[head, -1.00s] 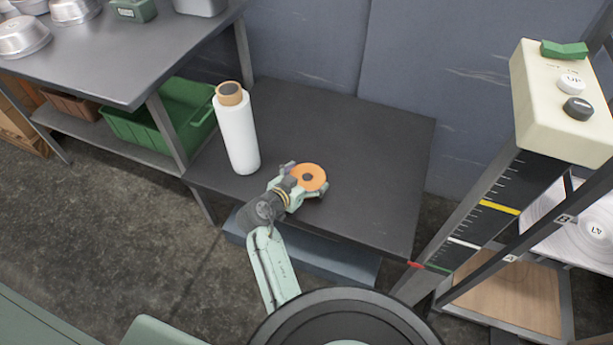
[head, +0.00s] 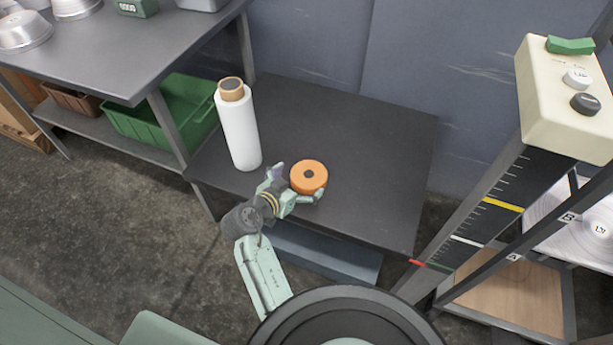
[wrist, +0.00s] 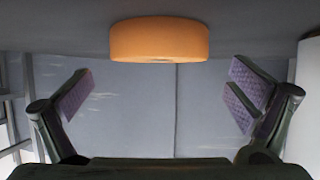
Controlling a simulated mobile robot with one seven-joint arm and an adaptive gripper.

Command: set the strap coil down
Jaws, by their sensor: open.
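The strap coil (head: 308,177) is an orange ring with a dark centre. It lies flat on the dark table (head: 370,150), near its front edge. In the wrist view the coil (wrist: 160,40) shows from its side, against the grey tabletop at the top of the picture. My gripper (head: 296,184) is open, its fingers spread wide on either side of the coil's near part. In the wrist view my gripper (wrist: 160,95) has clear gaps between both finger pads and the coil, and nothing is held.
A white wrapped roll (head: 239,130) with a brown core stands upright just left of the coil. A control column (head: 565,105) rises at the right. A workbench (head: 120,60) with metal pans and a green bin (head: 165,115) is at the left. The table's back and right are clear.

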